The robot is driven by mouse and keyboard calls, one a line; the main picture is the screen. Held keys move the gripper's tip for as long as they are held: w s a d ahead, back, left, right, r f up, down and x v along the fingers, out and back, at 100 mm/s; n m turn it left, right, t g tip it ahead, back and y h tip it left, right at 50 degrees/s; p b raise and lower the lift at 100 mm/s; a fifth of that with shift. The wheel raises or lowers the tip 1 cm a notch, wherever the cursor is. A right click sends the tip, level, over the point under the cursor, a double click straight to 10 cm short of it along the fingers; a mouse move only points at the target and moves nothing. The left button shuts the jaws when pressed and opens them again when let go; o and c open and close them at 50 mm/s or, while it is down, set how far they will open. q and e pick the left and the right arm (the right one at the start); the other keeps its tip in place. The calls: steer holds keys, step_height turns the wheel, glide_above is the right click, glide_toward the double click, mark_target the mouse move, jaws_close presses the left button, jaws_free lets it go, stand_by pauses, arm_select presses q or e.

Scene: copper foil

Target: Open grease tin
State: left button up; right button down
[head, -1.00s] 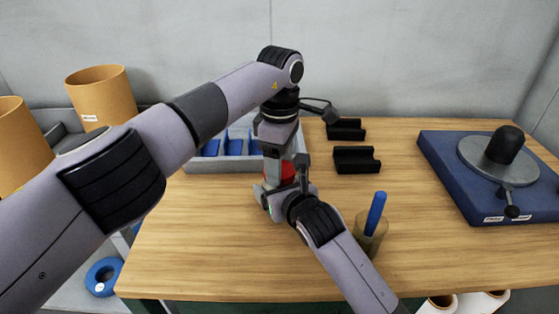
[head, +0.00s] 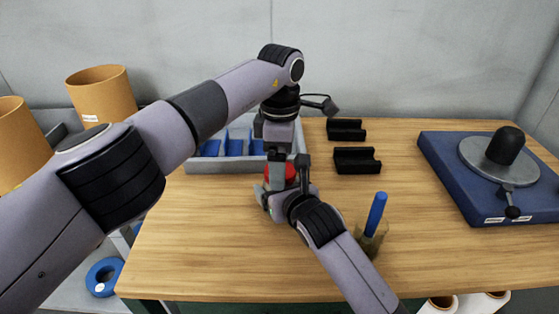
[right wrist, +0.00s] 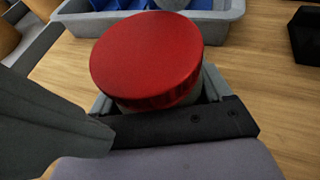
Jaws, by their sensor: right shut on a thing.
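The grease tin has a round red lid (head: 289,170), also large in the right wrist view (right wrist: 148,55). A little of the pale tin body (right wrist: 212,88) shows under the lid's edge. The lid sits on top of the tin; I cannot tell whether it is loose. My right gripper (head: 288,178) is shut on the tin below the lid, with parts of the gripper around it in the right wrist view. My left gripper (head: 279,132) is above and behind the tin, apart from the lid. Its fingertips cannot be made out.
A grey bin with blue dividers (head: 205,165) stands behind the tin. Two black cradles (head: 356,160) are to its right. A blue-handled tool (head: 376,213) stands in a holder at the front. A blue base with a grey disc (head: 440,165) is at far right. The table between is clear.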

arm_select(q)
step_height(320, 180, up, 4)
steer(key=shift+f, duration=0.25)
steer(key=shift+r, duration=0.25)
steer(key=shift+c, duration=1.3)
steer(key=shift+r+m, duration=1.6)
steer(key=shift+r, duration=0.05)
steer(key=shift+f, duration=3.85)
steer(key=shift+c, duration=0.3)
steer(key=c, duration=0.8)
steer(key=shift+n, duration=1.6)
steer(key=shift+c, duration=0.2)
steer(key=o, duration=1.2)
steer(key=shift+c, duration=0.2)
